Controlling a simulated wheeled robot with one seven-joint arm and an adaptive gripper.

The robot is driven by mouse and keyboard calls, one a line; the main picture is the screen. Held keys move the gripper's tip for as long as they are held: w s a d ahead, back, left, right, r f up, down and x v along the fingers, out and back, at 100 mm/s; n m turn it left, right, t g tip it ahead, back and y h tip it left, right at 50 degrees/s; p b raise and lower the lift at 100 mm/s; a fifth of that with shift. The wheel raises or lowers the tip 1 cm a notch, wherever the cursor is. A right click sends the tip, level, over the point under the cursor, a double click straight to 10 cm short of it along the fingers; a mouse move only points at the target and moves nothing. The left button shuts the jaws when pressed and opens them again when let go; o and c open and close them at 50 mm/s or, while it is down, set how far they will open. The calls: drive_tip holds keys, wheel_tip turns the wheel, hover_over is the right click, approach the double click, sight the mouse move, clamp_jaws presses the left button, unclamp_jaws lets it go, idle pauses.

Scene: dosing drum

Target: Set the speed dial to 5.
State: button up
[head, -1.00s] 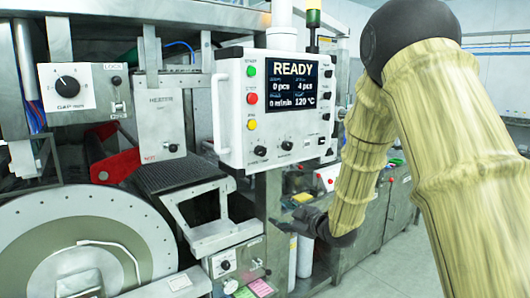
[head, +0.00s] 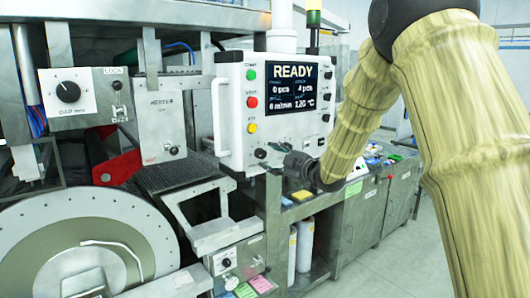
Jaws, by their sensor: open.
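The white control panel (head: 234,108) stands in the middle of the head view, and its screen (head: 291,86) reads READY, 0 pcs, 4 pcs, 0 m/min and 120 °C. A small black knob (head: 260,153) sits at its lower left edge. My dark gripper (head: 282,152) is open at the panel's lower edge, just right of this knob, and covers the second knob there. I cannot tell whether it touches that knob. The labels are too small to read, so I cannot tell which knob is the speed dial or its setting.
A large gap dial (head: 68,91) is on a box at upper left. A small dial box (head: 227,263) sits below the panel, beside a metal bracket (head: 215,235). The big drum (head: 45,225) fills the lower left. Benches with cabinets (head: 362,215) stand at right.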

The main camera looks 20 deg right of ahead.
sight(263, 155)
drive_tip(key=shift+p+x, duration=0.55)
drive_tip(key=shift+x, duration=1.4)
drive_tip(key=c, duration=1)
